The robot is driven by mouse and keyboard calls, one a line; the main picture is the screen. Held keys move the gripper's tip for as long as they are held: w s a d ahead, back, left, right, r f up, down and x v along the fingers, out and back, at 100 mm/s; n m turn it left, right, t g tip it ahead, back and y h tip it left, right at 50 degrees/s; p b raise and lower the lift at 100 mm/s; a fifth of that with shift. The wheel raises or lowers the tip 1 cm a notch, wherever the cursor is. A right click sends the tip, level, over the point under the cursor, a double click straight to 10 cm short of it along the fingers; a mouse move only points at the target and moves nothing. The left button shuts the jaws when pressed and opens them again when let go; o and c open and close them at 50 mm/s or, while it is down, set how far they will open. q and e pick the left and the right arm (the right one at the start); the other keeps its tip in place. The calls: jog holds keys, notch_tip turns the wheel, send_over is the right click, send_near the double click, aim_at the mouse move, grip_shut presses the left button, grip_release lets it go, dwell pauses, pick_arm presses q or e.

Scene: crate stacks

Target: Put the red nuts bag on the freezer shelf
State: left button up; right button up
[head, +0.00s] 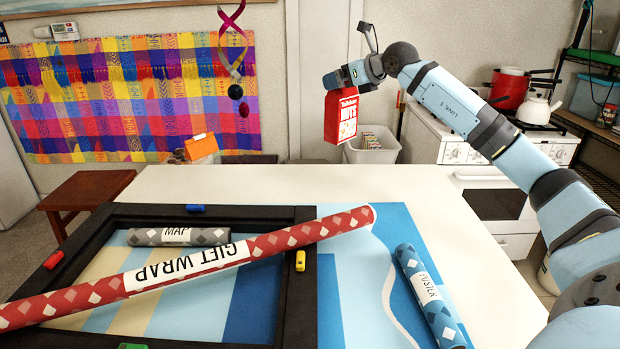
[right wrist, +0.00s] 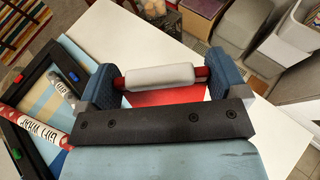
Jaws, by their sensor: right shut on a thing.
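The red nuts bag (head: 341,118) hangs upright below my right gripper (head: 348,80), beyond the far edge of the white table in the head view. My right gripper is shut on its top edge. In the right wrist view, the bag's red face (right wrist: 165,97) and pale top strip show between the two blue fingers of the gripper (right wrist: 160,80). My left gripper is in neither view. I cannot make out a freezer shelf in these frames.
The white table (head: 440,215) carries a black frame (head: 300,300), a long gift wrap roll (head: 290,238), a map roll (head: 140,237) and a blue roll (head: 430,295). A bin (head: 355,155) stands behind; a stove (head: 500,185) with pots is right.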

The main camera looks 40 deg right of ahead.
notch_tip(320, 180, down, 19)
jog(key=b, duration=0.1)
jog(key=o, duration=1.1)
jog(key=shift+r, duration=0.15)
